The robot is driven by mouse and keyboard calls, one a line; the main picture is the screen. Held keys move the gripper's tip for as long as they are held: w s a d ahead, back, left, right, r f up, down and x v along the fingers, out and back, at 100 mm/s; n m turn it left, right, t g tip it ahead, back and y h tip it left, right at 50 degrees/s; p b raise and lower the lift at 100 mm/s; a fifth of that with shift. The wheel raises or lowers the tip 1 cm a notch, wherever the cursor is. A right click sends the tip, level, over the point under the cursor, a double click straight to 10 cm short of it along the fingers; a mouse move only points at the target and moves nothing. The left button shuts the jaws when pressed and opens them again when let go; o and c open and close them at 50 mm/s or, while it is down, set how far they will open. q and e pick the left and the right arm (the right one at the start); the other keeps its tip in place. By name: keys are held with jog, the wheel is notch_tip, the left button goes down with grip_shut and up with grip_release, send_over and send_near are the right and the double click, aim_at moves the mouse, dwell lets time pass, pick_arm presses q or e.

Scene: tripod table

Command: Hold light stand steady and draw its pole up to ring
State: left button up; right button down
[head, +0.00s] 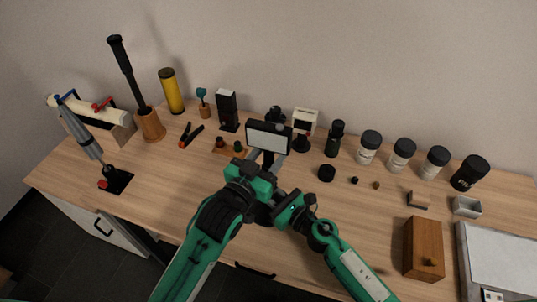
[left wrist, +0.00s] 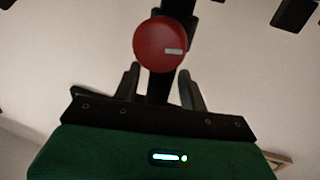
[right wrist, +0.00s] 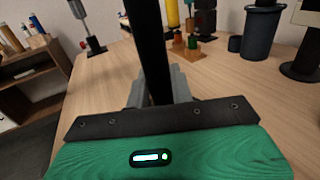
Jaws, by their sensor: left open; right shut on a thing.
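The light stand shows its flat light panel (head: 268,137) at the table's middle in the head view, above my two grippers. My arms hide most of its pole there. My right gripper (right wrist: 158,88) is shut on the black pole (right wrist: 148,45), which runs upright between its fingers in the right wrist view. My left gripper (left wrist: 160,85) is open higher up, its fingers on either side of the dark pole. A red knob (left wrist: 160,44) with a pale mark sits just beyond those fingertips. I cannot make out the ring on the pole.
The wooden table (head: 170,205) holds several items along its back, among them a yellow cylinder (head: 171,91) and lidded jars (head: 369,147). A wooden box (head: 423,248) stands at the right.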

aim_at(268, 126)
pick_arm(q)
jog(key=shift+c, duration=0.2)
grip_shut()
notch_tip(268, 126, up, 12)
jog(key=shift+f, duration=0.15)
jog(key=shift+o, duration=0.2)
grip_release()
jog(key=shift+f, duration=0.1)
jog(key=v, duration=0.7)
jog(key=shift+s+a, duration=0.15)
jog(key=shift+s, duration=0.1)
